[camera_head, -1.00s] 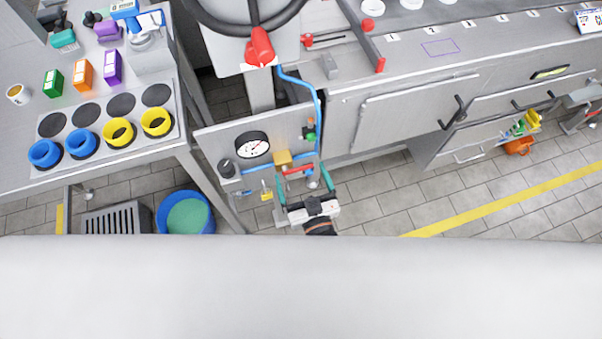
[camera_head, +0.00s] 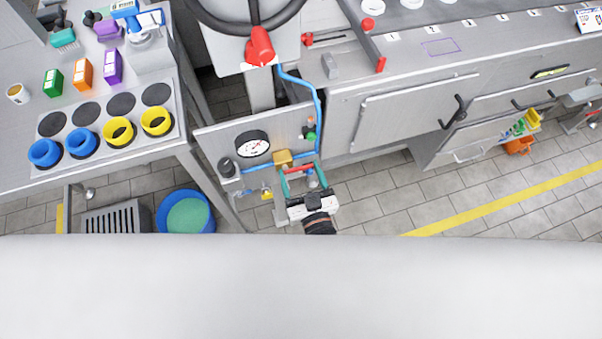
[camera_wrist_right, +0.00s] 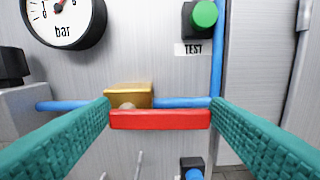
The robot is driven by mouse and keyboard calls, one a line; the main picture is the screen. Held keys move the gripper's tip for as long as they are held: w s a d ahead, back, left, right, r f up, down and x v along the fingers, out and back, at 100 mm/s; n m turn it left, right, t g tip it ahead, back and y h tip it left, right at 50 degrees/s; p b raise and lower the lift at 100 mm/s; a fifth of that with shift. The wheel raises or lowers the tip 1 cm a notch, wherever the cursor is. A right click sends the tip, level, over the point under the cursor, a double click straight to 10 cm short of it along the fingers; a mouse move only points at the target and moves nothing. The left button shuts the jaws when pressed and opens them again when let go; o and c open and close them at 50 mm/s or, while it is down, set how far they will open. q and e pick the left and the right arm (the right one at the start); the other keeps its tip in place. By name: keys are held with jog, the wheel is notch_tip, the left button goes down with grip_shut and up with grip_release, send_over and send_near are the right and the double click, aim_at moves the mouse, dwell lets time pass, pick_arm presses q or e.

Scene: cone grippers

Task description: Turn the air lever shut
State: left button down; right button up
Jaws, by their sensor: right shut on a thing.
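The air lever is a red bar (camera_head: 298,169), also in the right wrist view (camera_wrist_right: 160,119), lying about level in front of a brass valve body (camera_head: 283,157) on the blue air pipe (camera_wrist_right: 70,105). My right gripper (camera_head: 301,171), with teal fingers, reaches up to it from below in the head view. In the wrist view the fingers (camera_wrist_right: 160,110) touch the bar's two ends, shut on it lengthwise. The gauge marked bar (camera_head: 252,144) is left of the valve; its needle shows, but its reading is too small to tell. My left gripper is not in view.
A green button (camera_wrist_right: 204,14) above a TEST label sits up right of the lever. A blue-capped fitting (camera_wrist_right: 192,170) is just below it. A dark knob (camera_head: 226,168) is at the panel's left. A blue bucket (camera_head: 162,212) stands on the floor at left.

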jog(key=shift+s+a+f+m+b, duration=0.1)
jog(key=shift+a+f+m+b, duration=0.45)
jog(key=shift+m, duration=2.35)
jog(key=shift+s+a+f+m+b, duration=0.15)
jog(key=shift+f+m+b, duration=0.5)
jog(key=shift+m+b, duration=1.55)
jog(key=shift+s+a+f+m+b, duration=0.1)
jog(key=shift+a+f+m+b, duration=0.35)
jog(key=shift+m, duration=3.15)
jog(key=shift+d+f, duration=0.15)
